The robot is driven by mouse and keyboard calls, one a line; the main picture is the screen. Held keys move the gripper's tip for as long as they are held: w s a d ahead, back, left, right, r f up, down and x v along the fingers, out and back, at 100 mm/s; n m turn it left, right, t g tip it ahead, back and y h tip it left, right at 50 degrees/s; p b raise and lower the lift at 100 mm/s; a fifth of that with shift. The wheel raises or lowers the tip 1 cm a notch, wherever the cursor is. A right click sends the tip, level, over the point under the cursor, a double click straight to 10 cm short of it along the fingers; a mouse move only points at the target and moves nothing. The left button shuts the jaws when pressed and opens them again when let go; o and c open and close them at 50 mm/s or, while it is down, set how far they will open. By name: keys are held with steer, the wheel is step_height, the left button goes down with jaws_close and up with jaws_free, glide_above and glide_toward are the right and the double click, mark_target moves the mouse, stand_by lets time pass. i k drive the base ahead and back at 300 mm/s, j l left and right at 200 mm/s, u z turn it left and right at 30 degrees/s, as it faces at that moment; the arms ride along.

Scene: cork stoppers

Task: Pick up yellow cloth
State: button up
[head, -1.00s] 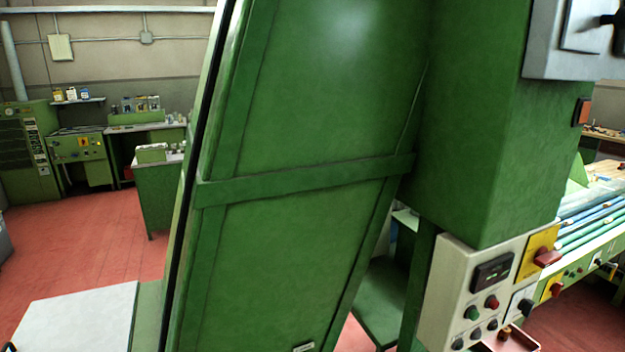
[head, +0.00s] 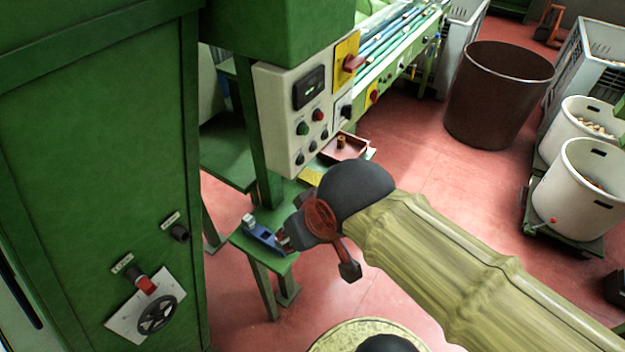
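A small flat yellow patch, which looks like the yellow cloth (head: 311,177), lies on the green stand below the control panel. It is partly hidden behind my wrist, so its full shape does not show. My arm, in a pale yellow sleeve, reaches in from the lower right and ends in a dark round wrist. My gripper (head: 312,228), dark with a red disc, is in front of the green stand, close to the cloth in the picture. I cannot tell its opening or see anything held.
A blue tool (head: 263,236) lies on the green stand (head: 268,262) beside my gripper. A white control panel (head: 292,112) and a small red tray (head: 345,148) are just above. A green cabinet (head: 100,180) fills the left. A brown bin (head: 497,95) and white tubs (head: 578,190) stand right.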

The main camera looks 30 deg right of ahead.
mark_target(309, 177)
steer(key=u, duration=0.25)
steer(key=l+u, duration=0.4)
steer(key=i+l+u, duration=0.1)
steer(key=u, duration=0.3)
steer(key=l+u, duration=0.1)
steer(key=l, duration=0.35)
steer(key=k+l+u, duration=0.1)
steer(key=l, duration=0.3)
steer(key=l+u, duration=0.15)
steer(key=l, duration=0.3)
steer(key=k+l+u, duration=0.1)
steer(key=l, duration=0.3)
steer(key=k+l+u, duration=0.1)
steer(key=l, duration=0.35)
steer(key=k+l+u, duration=0.1)
steer(key=l, duration=0.3)
steer(key=k+l, duration=0.15)
steer(key=l, duration=0.25)
steer(key=k+l, duration=0.1)
steer(key=l, duration=0.3)
steer(key=k+l, duration=0.15)
steer(key=l, duration=0.25)
steer(key=k+l, duration=0.1)
steer(key=l, duration=0.3)
steer(key=k+l, duration=0.15)
steer(key=l, duration=0.25)
steer(key=k+l, duration=0.1)
steer(key=l, duration=0.3)
